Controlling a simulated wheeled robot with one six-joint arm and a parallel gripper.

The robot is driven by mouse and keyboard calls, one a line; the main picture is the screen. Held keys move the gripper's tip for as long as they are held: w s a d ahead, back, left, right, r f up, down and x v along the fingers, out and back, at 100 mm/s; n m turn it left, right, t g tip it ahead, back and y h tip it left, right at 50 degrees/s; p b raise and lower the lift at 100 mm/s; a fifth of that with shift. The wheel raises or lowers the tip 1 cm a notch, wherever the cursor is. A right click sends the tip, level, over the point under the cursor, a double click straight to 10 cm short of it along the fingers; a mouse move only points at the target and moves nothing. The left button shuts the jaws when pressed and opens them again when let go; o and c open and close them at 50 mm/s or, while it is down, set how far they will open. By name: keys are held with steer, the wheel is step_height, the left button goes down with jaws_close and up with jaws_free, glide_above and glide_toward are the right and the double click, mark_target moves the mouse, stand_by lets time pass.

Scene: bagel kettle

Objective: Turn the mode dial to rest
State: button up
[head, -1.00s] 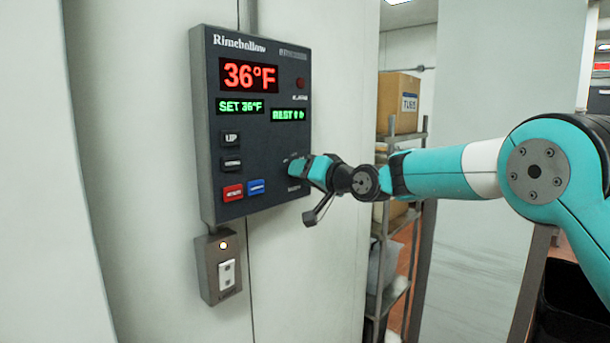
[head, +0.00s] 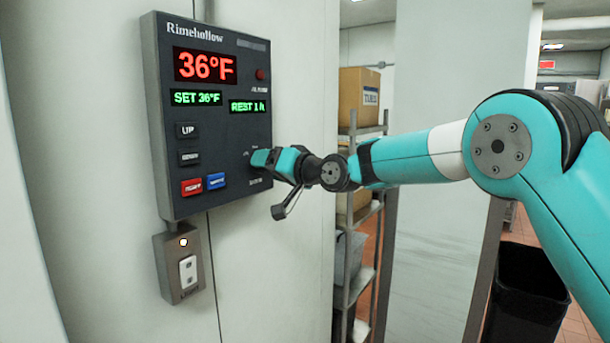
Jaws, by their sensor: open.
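The dark control panel (head: 215,130) is fixed to the pale wall at the left. It reads 36°F in red, with SET 36°F in green. A second green display (head: 247,106) reads REST 1 h. My gripper (head: 258,158) is at the panel's lower right, where small dial markings show beside it. It is open. Its fingers and wrist hide the mode dial, so I cannot tell which way the dial points or whether the fingers touch it.
Two dark buttons (head: 188,158), a red button (head: 191,187) and a blue button (head: 216,181) are left of my gripper. A switch box (head: 179,264) hangs below the panel. A shelf with a cardboard box (head: 366,97) and a black bin (head: 525,300) stand to the right.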

steer(key=b+v, duration=0.6)
steer(key=v, duration=0.9)
steer(key=shift+s+d+b, duration=0.2)
steer(key=shift+s+b, duration=0.1)
steer(key=shift+b, duration=0.05)
steer(key=s+d+f+n+g+h, duration=0.1)
steer(key=s+d+f+g+h, duration=0.1)
steer(key=s+f, duration=0.5)
steer(key=s+d+f+n+g+h, duration=0.1)
steer(key=s+d+f+g+h, duration=0.2)
steer(key=s+f, duration=0.4)
steer(key=s+d+f+n+g+h, duration=0.2)
steer(key=s+f+g+h, duration=0.2)
steer(key=s, duration=1.6)
step_height(320, 180, down, 3)
steer(key=shift+s+d+f+g, duration=0.1)
steer(key=shift+s+d+g, duration=0.1)
steer(key=shift+g, duration=1)
